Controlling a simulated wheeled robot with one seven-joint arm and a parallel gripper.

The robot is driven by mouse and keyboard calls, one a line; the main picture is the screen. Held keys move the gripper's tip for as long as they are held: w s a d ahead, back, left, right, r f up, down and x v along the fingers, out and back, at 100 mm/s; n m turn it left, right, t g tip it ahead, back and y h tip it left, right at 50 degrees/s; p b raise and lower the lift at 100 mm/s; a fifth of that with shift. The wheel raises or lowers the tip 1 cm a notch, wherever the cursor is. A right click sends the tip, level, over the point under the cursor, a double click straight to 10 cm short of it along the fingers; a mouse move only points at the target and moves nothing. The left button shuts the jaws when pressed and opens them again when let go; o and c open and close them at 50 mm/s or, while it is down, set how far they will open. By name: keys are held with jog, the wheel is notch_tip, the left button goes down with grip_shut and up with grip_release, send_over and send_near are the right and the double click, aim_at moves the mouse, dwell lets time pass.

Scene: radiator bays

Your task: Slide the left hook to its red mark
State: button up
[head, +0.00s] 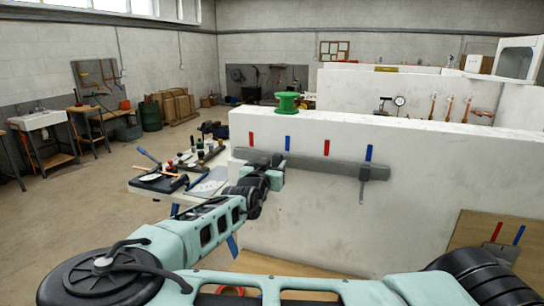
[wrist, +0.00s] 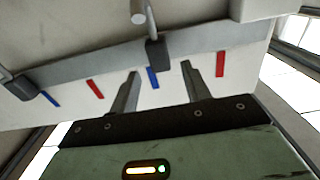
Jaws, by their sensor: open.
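A grey rail (head: 335,168) runs along the white wall, with red and blue marks above it. The left hook (wrist: 157,52) is a dark slider with a pale round-ended peg, level with a blue mark (wrist: 153,78) in the wrist view. In the head view my gripper (head: 272,172) hides it. A red mark (head: 251,139) is left of that blue mark (head: 287,143); another red mark (head: 326,147) is right of it. My gripper's open fingers (wrist: 160,68) point at the rail, one each side of the left hook in the picture; contact is not visible.
The right hook (head: 364,175) sits on the rail below the far right blue mark (head: 368,152). A green spool (head: 287,103) stands on the wall top. A cluttered table (head: 208,184) stands left of the wall. Open floor lies further left.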

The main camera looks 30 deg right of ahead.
jog(key=shift+p+x, duration=0.4)
jog(key=shift+x, duration=1)
